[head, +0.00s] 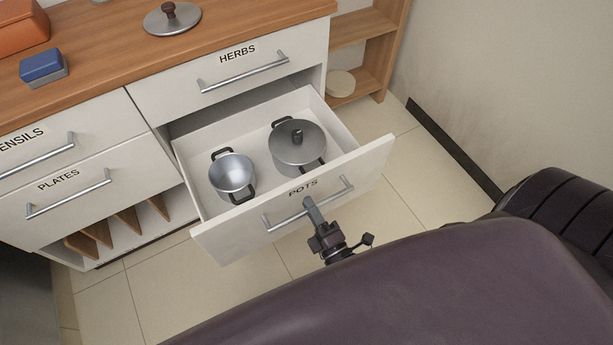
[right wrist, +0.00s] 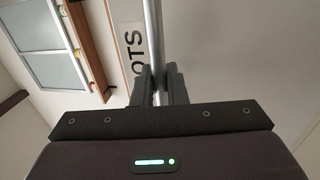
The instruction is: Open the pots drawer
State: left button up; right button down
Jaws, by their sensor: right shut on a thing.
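The pots drawer (head: 225,244) is pulled well out of the cabinet, below the drawer labelled HERBS. Its white front bears the label POTS (head: 303,187) and a grey bar handle (head: 275,222). Inside are an open pot (head: 231,172) and a lidded pot (head: 297,145). My right gripper (head: 313,210) is shut on the handle near its middle. In the right wrist view the two fingers (right wrist: 161,82) sit on either side of the bar (right wrist: 153,35), beside the partly visible label. My left gripper is not in view.
The drawers labelled HERBS (head: 220,75), PLATES (head: 90,195) and UTENSILS (head: 50,140) look closed. A shelf (head: 362,28) stands right of the cabinet. Tiled floor (head: 405,160) is clear to the drawer's right.

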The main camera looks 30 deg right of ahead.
jog(key=shift+s, duration=0.1)
jog(key=c, duration=1.5)
grip_release()
jog(key=shift+c, duration=0.2)
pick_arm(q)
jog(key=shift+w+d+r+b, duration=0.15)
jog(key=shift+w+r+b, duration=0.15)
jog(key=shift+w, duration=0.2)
pick_arm(e)
jog(key=s+f, duration=0.1)
jog(key=s, duration=0.6)
jog(key=shift+s+f, duration=0.3)
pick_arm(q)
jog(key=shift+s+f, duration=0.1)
pick_arm(e)
jog(key=shift+d, duration=0.1)
